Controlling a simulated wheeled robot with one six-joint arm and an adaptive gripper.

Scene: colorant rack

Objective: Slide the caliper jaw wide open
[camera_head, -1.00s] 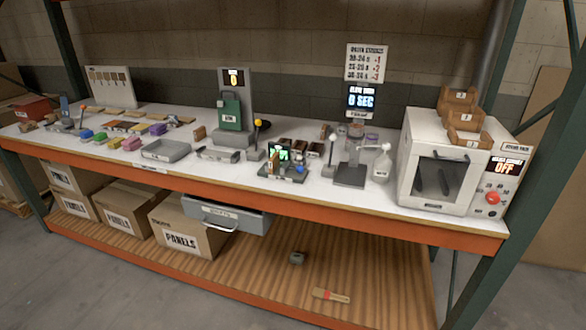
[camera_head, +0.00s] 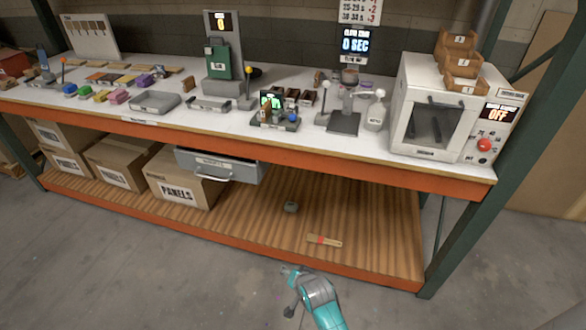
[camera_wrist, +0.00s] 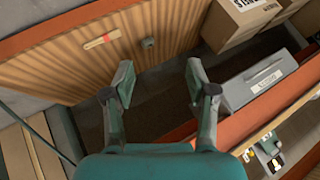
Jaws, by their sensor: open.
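No caliper can be named for certain at this size. A small dark bench device (camera_head: 275,112) with a lit green display and a blue knob stands near the bench's front edge in the head view. A low grey fixture (camera_head: 209,105) lies to its left. Whether either carries the caliper jaw, and how far that jaw is slid, I cannot tell. My gripper (camera_head: 287,289) is in front of the lower shelf, well below the bench top and apart from both. In the wrist view my gripper (camera_wrist: 161,78) shows two spread fingers with nothing between them.
The orange-edged bench (camera_head: 330,165) is crowded with tools. A grey drawer (camera_head: 220,165) hangs beneath it. Cartons (camera_head: 185,181) fill the lower shelf's left. A red-banded brush (camera_head: 324,240) and a small grey object (camera_head: 291,207) lie on its right. A white oven-like box (camera_head: 435,110) stands right.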

